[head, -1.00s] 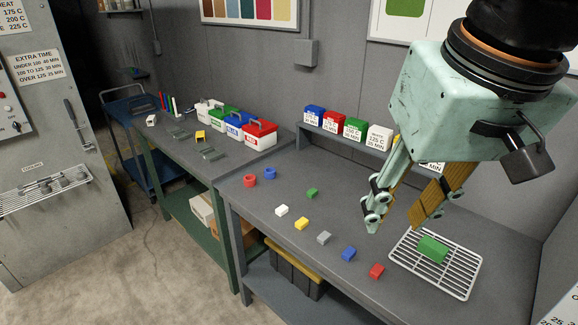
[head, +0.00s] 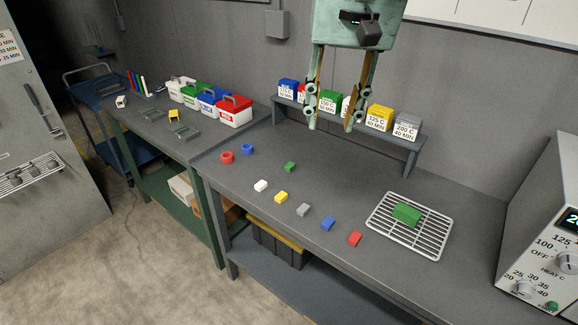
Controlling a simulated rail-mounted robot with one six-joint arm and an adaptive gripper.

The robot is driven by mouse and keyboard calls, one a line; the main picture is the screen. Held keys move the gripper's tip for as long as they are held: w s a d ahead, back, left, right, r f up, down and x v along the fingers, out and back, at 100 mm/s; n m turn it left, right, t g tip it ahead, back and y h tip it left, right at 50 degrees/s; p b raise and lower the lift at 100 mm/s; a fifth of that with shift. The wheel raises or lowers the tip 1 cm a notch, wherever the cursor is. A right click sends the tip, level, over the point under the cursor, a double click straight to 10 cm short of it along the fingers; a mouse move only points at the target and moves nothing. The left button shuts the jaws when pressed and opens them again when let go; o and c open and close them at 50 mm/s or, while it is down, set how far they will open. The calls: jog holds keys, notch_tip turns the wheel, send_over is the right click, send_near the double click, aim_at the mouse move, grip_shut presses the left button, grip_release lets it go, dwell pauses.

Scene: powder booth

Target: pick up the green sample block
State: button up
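A small green block (head: 290,167) lies on the grey bench, behind a row of small blocks in other colours. A larger green block (head: 407,214) rests on the wire rack (head: 376,225) at the right. I cannot tell from the picture alone which of the two is the sample block. My gripper (head: 331,126) points down, with its two fingers wide apart and nothing between them. In the picture it is above and to the right of the small green block, in front of the shelf of bins, clear of both blocks.
White (head: 261,186), yellow (head: 281,197), grey (head: 303,210), blue (head: 328,224) and red (head: 355,239) blocks form a diagonal row. Red (head: 227,158) and blue (head: 247,149) round pieces lie left. A raised shelf (head: 400,138) holds labelled bins. An oven-like control box (head: 545,240) stands right.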

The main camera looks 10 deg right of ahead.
jog(key=w+f+m+p, duration=0.1)
jog(key=w+f+m, duration=0.15)
jog(key=w, duration=1.15)
jog(key=m+g+p, duration=0.3)
jog(key=m+p, duration=0.1)
send_over(291, 164)
notch_tip(291, 164, down, 27)
jog(key=shift+f, duration=0.2)
jog(key=shift+f, duration=0.15)
jog(key=shift+a+f, duration=0.1)
jog(key=shift+f, duration=4.05)
jog(key=shift+f, duration=0.15)
jog(key=shift+f, duration=2.45)
